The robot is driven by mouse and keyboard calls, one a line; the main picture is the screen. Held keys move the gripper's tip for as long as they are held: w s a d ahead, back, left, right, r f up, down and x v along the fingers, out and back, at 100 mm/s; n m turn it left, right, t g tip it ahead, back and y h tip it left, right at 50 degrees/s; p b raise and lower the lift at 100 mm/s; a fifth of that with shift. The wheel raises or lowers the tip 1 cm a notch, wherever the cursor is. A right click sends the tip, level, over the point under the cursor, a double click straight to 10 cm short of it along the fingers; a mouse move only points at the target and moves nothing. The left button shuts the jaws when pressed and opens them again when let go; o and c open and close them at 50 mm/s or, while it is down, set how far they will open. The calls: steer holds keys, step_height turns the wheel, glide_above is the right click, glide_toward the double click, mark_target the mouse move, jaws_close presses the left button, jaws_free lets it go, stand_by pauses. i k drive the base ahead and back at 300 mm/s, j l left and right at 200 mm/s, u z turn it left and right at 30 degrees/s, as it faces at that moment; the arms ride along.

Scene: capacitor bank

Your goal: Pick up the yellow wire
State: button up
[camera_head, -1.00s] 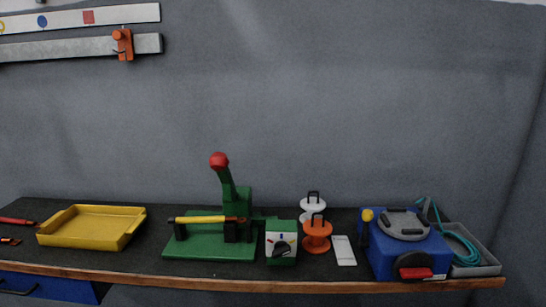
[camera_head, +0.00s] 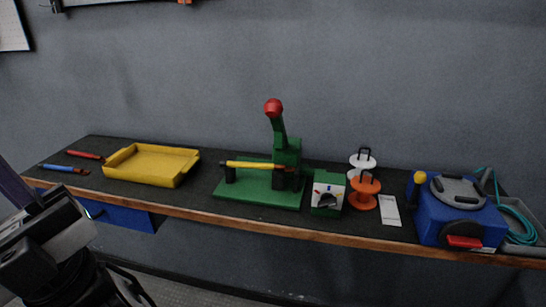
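The yellow wire (camera_head: 247,165) lies roughly level across the green press fixture (camera_head: 260,190) in the middle of the bench. Its left part rests on a dark support, and its copper-coloured right end is at the press below the red-knobbed lever (camera_head: 274,108). My arm (camera_head: 45,232) shows at the lower left, in front of the bench and well apart from the wire. My gripper's fingers cannot be made out there, so whether it is open or shut does not show.
A yellow tray (camera_head: 150,165) stands left of the press, with a red wire (camera_head: 85,155) and a blue wire (camera_head: 62,168) beyond it. A green meter box (camera_head: 328,192), an orange spool (camera_head: 363,190), a white spool (camera_head: 361,160) and a blue machine (camera_head: 455,215) stand to the right.

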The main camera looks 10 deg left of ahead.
mark_target(223, 164)
steer(key=z, duration=0.35)
steer(key=j+z, duration=0.15)
steer(key=z, duration=0.25)
steer(key=j+z, duration=0.1)
steer(key=z, duration=0.25)
steer(key=k+j+z, duration=0.1)
steer(key=j+z, duration=0.3)
steer(key=k+j+z, duration=0.2)
steer(key=j+z, duration=0.15)
steer(key=k+j+z, duration=0.2)
steer(key=j, duration=0.25)
steer(key=k+j+z, duration=0.2)
steer(key=k+j, duration=0.15)
steer(key=k+j+z, duration=0.15)
steer(key=k+j, duration=1.05)
steer(key=i+j, duration=0.7)
steer(key=i, duration=0.15)
